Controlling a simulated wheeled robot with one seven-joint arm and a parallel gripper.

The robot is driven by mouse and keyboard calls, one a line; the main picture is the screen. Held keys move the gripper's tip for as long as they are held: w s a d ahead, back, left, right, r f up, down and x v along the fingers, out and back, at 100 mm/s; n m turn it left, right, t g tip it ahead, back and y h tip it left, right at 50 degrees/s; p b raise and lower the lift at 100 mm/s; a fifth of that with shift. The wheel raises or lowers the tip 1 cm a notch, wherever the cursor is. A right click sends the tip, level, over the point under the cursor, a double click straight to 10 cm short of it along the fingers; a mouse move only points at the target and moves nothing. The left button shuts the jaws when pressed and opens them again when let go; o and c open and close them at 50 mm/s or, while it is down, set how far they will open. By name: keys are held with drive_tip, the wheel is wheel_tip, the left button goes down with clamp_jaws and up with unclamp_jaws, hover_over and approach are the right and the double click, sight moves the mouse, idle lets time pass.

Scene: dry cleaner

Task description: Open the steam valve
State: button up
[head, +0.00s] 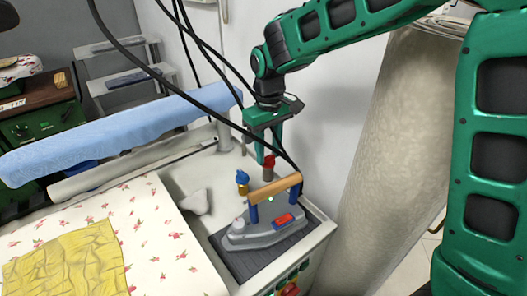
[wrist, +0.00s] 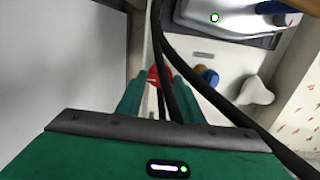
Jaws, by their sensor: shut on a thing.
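A valve with a red handle (head: 268,162) stands on the pale board top, behind the iron, against the wall side. My gripper (head: 267,150) reaches down over it, with its green fingers shut on the red handle. In the wrist view the red handle (wrist: 155,73) shows between the fingertips (wrist: 160,79), partly covered by black hoses. A second fitting with a blue knob (head: 242,177) on a brass body stands just left of it. The blue knob also shows in the wrist view (wrist: 207,75), apart from my fingers. Which one is the steam valve is not labelled.
A grey iron (head: 258,235) with an orange-brown handle sits on a dark mat (head: 232,263) in front of the valves. Black hoses (head: 215,119) hang close to my gripper. A blue padded arm (head: 120,133) and a floral cover (head: 145,230) lie to the left.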

sight(269, 157)
drive_tip(key=shift+s+d+f, duration=0.1)
drive_tip(key=shift+d, duration=0.1)
drive_tip(key=o, duration=1.1)
drive_tip(key=shift+a, duration=0.1)
wheel_tip(269, 157, up, 11)
drive_tip(key=shift+f, duration=0.1)
